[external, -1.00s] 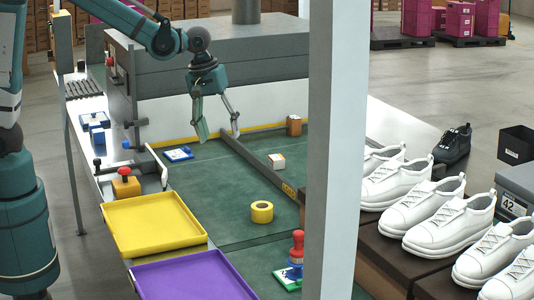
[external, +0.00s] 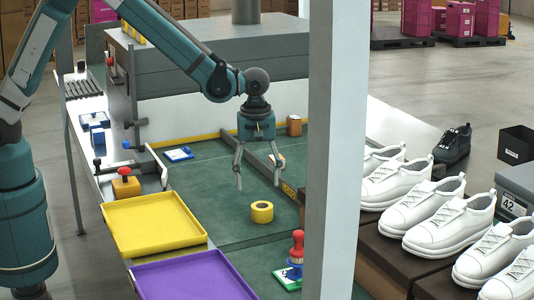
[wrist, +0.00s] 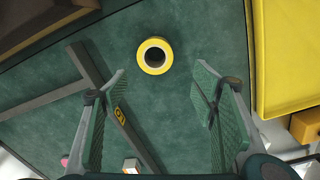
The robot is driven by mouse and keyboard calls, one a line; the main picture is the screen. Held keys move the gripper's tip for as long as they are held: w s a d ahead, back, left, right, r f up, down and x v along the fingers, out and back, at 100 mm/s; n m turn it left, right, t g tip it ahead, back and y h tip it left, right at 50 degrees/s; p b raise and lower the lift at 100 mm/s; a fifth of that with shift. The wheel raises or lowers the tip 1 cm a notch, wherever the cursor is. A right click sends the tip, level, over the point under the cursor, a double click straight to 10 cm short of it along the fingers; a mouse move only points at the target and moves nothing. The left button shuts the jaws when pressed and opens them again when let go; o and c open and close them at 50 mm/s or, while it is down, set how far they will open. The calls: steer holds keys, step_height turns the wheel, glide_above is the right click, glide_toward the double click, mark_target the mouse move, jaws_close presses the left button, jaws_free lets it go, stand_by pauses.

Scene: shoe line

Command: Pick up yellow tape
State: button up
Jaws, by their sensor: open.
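The yellow tape (external: 262,212) is a short roll lying flat on the green work surface, in front of the grey divider bar. In the wrist view the tape (wrist: 154,56) shows as a yellow ring with a white core and a dark hole, at the top middle. My gripper (external: 258,186) is open and empty, pointing down, above and a little behind the tape in the external view. In the wrist view my gripper's two fingers (wrist: 160,82) are spread wide, and the tape appears beyond their tips, in line with the gap between them.
A yellow tray (external: 155,224) and a purple tray (external: 192,277) lie to the left. A red-handled stamp (external: 297,247) stands near the grey post (external: 334,150). The divider bar (external: 234,146) runs behind the tape. White shoes (external: 437,222) line the right side. Green surface around the tape is clear.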

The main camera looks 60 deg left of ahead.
mark_target(262, 212)
steer(key=shift+w+d+f, duration=0.2)
steer(key=shift+d+f, duration=0.55)
steer(key=shift+f, duration=0.2)
steer(key=shift+f, duration=1.25)
steer(key=shift+f, duration=0.1)
steer(key=shift+d+f+b, duration=0.1)
steer(key=shift+f+b, duration=0.6)
steer(key=shift+f, duration=1.85)
steer(key=shift+c, duration=0.2)
steer(key=c, duration=0.9)
